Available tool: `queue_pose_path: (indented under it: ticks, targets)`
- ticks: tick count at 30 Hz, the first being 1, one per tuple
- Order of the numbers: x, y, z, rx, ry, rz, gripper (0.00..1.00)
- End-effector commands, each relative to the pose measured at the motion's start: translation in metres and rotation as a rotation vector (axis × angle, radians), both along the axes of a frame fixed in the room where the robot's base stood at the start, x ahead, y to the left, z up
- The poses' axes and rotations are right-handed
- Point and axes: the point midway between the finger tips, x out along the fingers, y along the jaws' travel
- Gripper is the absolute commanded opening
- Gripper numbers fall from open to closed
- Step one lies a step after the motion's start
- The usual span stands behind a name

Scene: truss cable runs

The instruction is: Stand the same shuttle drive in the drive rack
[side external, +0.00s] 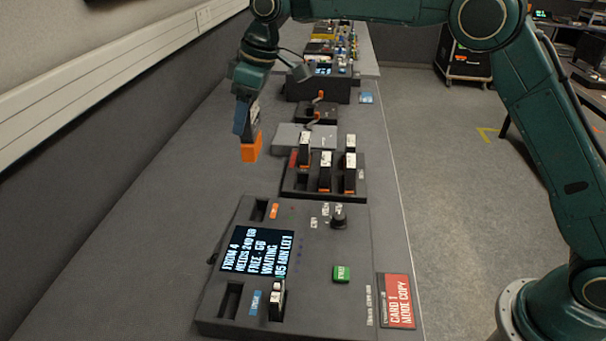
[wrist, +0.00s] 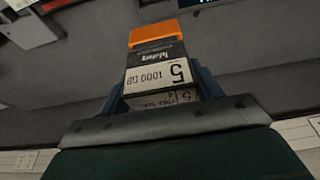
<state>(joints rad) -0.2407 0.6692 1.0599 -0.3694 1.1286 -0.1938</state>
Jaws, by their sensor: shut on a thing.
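My gripper (side external: 247,120) is shut on a shuttle drive (side external: 251,147) and holds it in the air over the left part of the bench. The drive has a dark body and an orange end, which points down. In the wrist view the drive (wrist: 155,58) sits between my gripper's fingers (wrist: 162,90), and its white label reads 5 and 1000 GB. The drive rack (side external: 308,186) is a dark tray to the right of my gripper. Several black drives with white labels and orange lower parts stand upright in it. They partly hide its slots.
A copy station (side external: 300,255) with a lit screen (side external: 258,251) lies in front of the rack; a drive (side external: 277,301) stands in one of its slots. A flat grey box (side external: 288,136) and a small dark unit (side external: 326,111) are behind the rack. The left bench strip is clear.

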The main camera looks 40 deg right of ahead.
Motion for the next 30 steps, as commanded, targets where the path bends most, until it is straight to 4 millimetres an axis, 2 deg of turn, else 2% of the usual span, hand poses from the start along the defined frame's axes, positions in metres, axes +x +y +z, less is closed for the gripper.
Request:
queue_pose_path:
  ticks: [15, 20, 26, 30]
  targets:
    - [0.000, 0.000, 0.001, 0.001, -0.002, 0.000, 0.26]
    - [0.003, -0.007, -0.004, 0.000, -0.001, -0.002, 0.26]
    - [0.014, -0.035, -0.024, -0.002, 0.002, -0.005, 0.26]
    - [0.024, -0.066, -0.045, -0.002, 0.004, -0.007, 0.26]
